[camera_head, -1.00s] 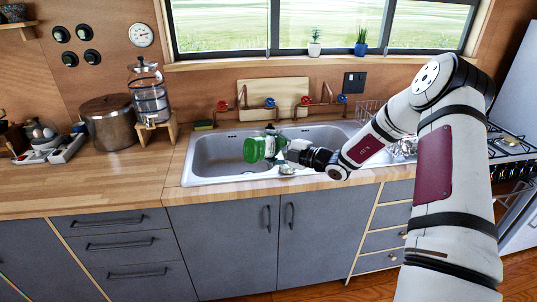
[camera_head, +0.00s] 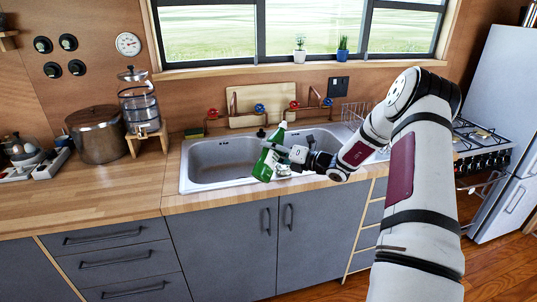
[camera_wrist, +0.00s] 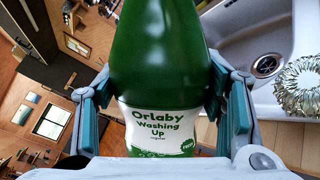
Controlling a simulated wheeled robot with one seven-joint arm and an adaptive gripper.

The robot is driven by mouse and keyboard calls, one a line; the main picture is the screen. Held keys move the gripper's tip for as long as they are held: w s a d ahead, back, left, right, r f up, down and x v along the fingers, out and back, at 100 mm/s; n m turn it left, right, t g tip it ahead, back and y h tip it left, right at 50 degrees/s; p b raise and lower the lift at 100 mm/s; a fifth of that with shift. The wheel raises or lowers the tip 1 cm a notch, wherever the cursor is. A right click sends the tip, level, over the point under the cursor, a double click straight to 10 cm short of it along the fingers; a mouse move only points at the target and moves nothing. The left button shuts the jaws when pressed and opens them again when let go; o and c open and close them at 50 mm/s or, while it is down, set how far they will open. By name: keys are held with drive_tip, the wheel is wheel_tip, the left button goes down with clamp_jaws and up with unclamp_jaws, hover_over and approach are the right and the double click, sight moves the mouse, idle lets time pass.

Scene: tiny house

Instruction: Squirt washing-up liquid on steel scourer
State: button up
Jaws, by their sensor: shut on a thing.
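My gripper (camera_head: 284,153) is shut on the green washing-up liquid bottle (camera_head: 265,165) over the front of the sink. The bottle is tilted, its cap end up and leaning right. In the wrist view, the fingers clasp both sides of the bottle (camera_wrist: 160,60), above its white "Orlaby Washing Up" label; its top is out of frame. The steel scourer (camera_wrist: 303,85), a coil of silvery wire, shows at the right edge of the wrist view, beside the sink basin, apart from the bottle. No liquid is seen coming out.
The double steel sink (camera_head: 212,150) is set in a wooden worktop (camera_head: 110,194). Taps with red and blue handles (camera_head: 260,107) stand behind it. A sponge (camera_head: 193,133) lies at its back left. A pot (camera_head: 97,135) and glass dispenser (camera_head: 140,103) stand left; the hob (camera_head: 482,135) is right.

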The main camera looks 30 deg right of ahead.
drive_tip(key=w+d+r+n+t+b, duration=0.1)
drive_tip(key=w+d+r+n+b, duration=0.1)
drive_tip(key=w+d+n+b, duration=0.2)
drive_tip(key=shift+w+d+n+b, duration=0.2)
drive_tip(key=shift+d+n+b, duration=1.05)
drive_tip(key=shift+d+n, duration=1.2)
drive_tip(key=shift+a+n, duration=0.45)
